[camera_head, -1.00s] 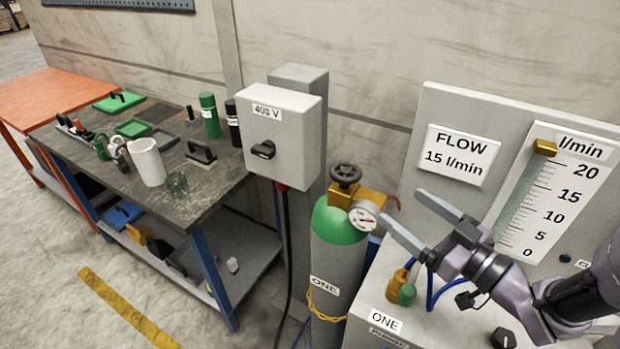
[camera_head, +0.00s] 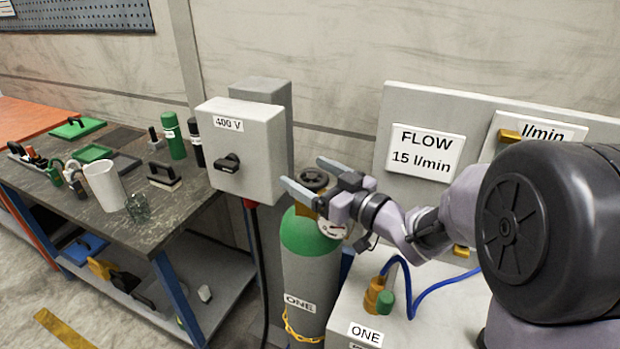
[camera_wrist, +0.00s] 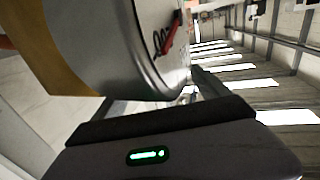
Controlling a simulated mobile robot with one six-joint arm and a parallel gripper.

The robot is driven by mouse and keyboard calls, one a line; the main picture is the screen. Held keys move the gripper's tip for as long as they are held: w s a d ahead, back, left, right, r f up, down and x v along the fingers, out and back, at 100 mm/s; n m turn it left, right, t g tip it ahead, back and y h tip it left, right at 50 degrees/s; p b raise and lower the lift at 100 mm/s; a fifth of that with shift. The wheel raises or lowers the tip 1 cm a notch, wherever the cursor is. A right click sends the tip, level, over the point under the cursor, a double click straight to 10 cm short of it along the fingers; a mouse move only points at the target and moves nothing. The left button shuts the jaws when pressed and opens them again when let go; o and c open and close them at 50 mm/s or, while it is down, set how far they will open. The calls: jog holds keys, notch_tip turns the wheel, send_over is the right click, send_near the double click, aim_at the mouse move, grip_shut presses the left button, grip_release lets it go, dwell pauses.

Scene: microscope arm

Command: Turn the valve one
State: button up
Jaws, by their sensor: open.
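The grey gas cylinder (camera_head: 306,268) has a green top and the label ONE. Its dark round valve handwheel (camera_head: 314,180) sits at the top. My gripper (camera_head: 302,175) is open, its two fingers reaching left at the handwheel, one on the near side and one on the far side in the picture. I cannot tell whether they touch it. The pressure gauge (camera_head: 331,228) is partly hidden by my gripper. In the wrist view the gauge (camera_wrist: 110,50) is very close, with a red needle on its face.
A grey 400 V switch box (camera_head: 245,150) stands close left of the cylinder. The FLOW 15 l/min sign (camera_head: 425,150) is on the panel behind my arm. A blue hose (camera_head: 408,285) runs beside the cylinder. A workbench (camera_head: 130,230) with several items is at left.

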jog(key=c, duration=1.4)
jog(key=n+g+y+p, duration=0.1)
jog(key=r+n+g+y+p, duration=0.1)
jog(key=p, duration=0.1)
jog(key=shift+w+d+g, duration=0.1)
jog(key=shift+g, duration=0.3)
jog(key=shift+n+g+y+p, duration=0.4)
jog(key=shift+n+g+p, duration=0.35)
jog(key=shift+p, duration=0.45)
jog(key=n+g+y+p, duration=0.1)
jog(key=g+p, duration=0.1)
jog(key=g, duration=0.1)
jog(key=shift+f+n, duration=0.15)
jog(key=shift+n, duration=0.1)
jog(key=shift+f+n+g+p, duration=0.25)
jog(key=shift+f+n+p, duration=0.05)
jog(key=o, duration=1.4)
